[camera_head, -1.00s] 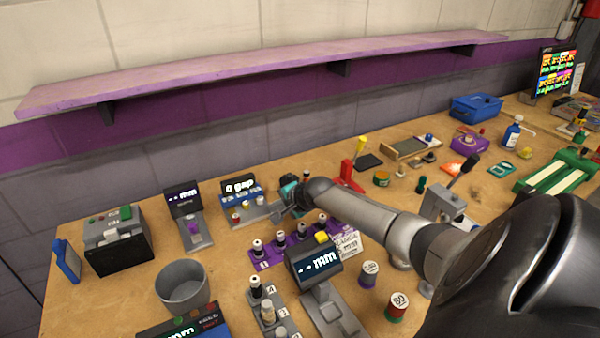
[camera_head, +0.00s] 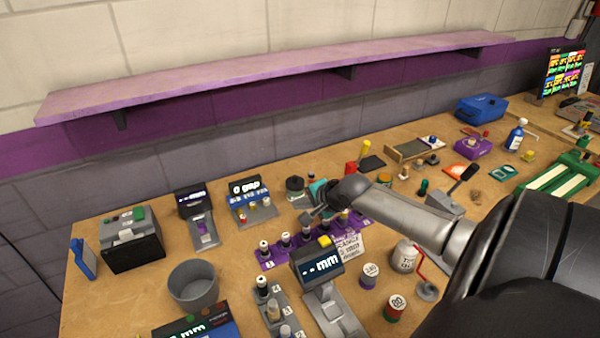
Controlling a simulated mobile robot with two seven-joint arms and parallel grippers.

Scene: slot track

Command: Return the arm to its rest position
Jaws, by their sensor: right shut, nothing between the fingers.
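My right arm comes in from the lower right and reaches over the middle of the wooden bench. Its gripper (camera_head: 310,218) is small in view, above the back of the purple numbered mat (camera_head: 268,265), near several small pegs. The fingers are shut with nothing seen between them. It is apart from the gauge with the "gap" display (camera_head: 246,190) to its left. My left gripper does not show.
A grey cup (camera_head: 193,286), an "mm" gauge (camera_head: 318,262) and weights (camera_head: 396,308) stand at the front. A grey box machine (camera_head: 131,240) is at the left. A purple shelf (camera_head: 270,70) runs along the wall. A red crank (camera_head: 420,265) stands close to my arm.

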